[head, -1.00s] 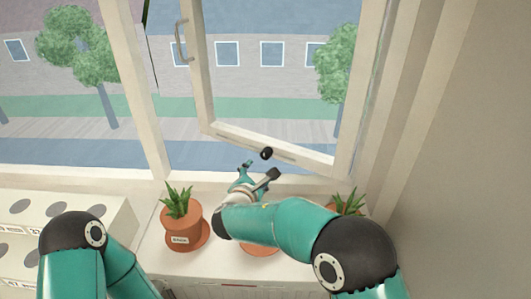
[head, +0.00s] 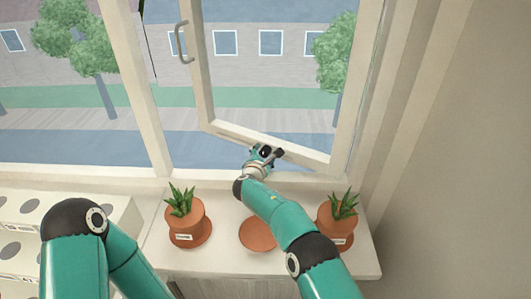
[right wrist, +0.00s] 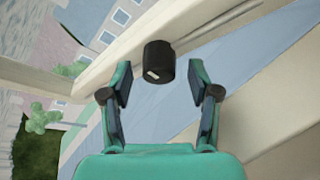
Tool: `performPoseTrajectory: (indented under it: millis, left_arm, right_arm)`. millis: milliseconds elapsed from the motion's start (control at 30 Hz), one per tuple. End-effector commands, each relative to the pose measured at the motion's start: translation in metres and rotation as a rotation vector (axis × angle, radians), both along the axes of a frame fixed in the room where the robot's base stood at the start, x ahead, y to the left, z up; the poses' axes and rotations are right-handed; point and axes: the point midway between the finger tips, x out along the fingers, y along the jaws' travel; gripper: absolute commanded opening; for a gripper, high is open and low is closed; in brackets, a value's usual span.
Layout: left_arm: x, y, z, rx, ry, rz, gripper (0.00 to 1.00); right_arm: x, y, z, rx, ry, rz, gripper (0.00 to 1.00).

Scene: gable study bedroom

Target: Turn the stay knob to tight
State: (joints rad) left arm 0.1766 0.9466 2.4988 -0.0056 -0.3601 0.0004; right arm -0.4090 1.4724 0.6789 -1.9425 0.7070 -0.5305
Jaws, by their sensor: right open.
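The stay knob (right wrist: 159,61) is a black cylinder with a short white mark, at the bottom rail of the open window sash (head: 200,75). In the right wrist view it stands upright between the two fingers, towards their tips, with a gap on both sides. A thin rod (right wrist: 217,23) runs from behind it to the upper right. My right gripper (right wrist: 157,85) is open and empty around the knob; in the head view it (head: 265,152) is at the sash's bottom rail and mostly covers the knob. My left gripper is outside the picture; only its arm shows.
On the sill (head: 350,258) stand a potted plant (head: 184,222) at left and another (head: 337,220) at right, with an empty terracotta saucer (head: 257,234) between them, beside my right arm. White boxes (head: 105,212) fill the left side. The wall closes off the right.

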Motion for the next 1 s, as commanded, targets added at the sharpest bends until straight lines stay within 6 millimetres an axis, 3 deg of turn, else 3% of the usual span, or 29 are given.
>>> performPoseTrajectory:
  millis: [600,933,1000]
  left_arm:
    - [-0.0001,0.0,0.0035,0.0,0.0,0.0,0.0]
    - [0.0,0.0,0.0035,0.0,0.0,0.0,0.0]
    - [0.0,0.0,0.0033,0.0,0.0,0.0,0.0]
  right_arm:
    - [0.01,-0.0026,-0.0028,0.001,-0.003,0.001,0.61]
    - [0.0099,-0.0033,-0.0028,0.001,-0.002,0.0,0.06]
    - [0.0099,-0.0035,-0.003,0.001,-0.002,0.0,0.01]
